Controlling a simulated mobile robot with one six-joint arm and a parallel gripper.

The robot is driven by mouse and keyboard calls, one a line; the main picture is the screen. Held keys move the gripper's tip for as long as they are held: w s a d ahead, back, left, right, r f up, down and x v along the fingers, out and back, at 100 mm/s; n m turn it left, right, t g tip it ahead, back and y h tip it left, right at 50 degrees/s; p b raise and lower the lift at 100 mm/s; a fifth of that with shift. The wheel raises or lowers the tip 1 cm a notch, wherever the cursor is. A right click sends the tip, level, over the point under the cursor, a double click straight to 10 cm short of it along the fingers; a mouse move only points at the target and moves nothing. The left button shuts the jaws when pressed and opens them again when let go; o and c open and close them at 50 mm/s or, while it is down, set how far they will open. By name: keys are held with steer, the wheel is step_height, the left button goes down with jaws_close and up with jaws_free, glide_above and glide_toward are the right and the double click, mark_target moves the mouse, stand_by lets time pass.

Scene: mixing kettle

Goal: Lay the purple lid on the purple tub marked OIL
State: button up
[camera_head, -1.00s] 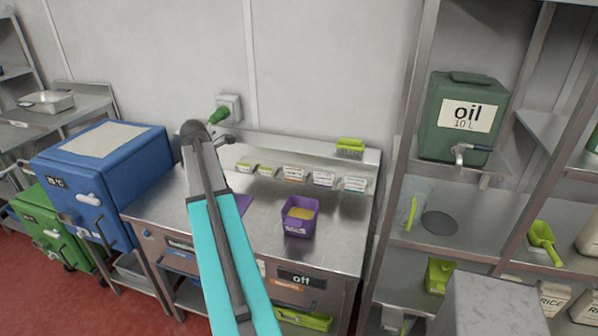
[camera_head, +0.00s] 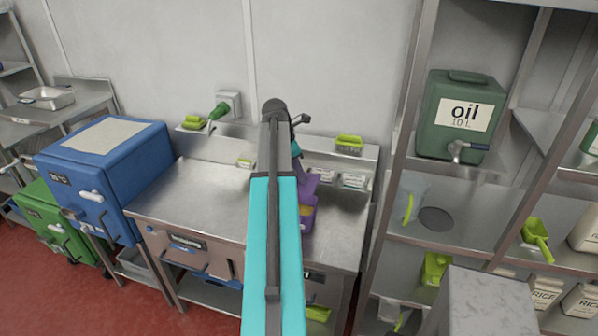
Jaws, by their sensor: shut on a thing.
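The purple tub (camera_head: 306,222) stands on the steel counter, partly hidden behind my arm, with yellow contents just showing. Its OIL mark is not in sight. The purple lid (camera_head: 311,184) shows as a tilted purple patch just above and behind the tub's opening. My gripper (camera_head: 297,162) is mostly hidden behind my own arm link, and is shut on the lid. The lid's far side and its exact gap from the tub rim are hidden.
The counter's left part is clear.

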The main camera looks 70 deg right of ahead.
mark_target(298, 184)
steer(key=shift+f, duration=0.15)
steer(key=shift+f, duration=2.7)
steer(key=shift+f+b, duration=0.35)
steer(key=shift+f, duration=1.25)
steer(key=o, duration=1.6)
steer(key=shift+r, duration=0.15)
steer(key=shift+p+v, duration=0.35)
steer(key=shift+v, duration=3)
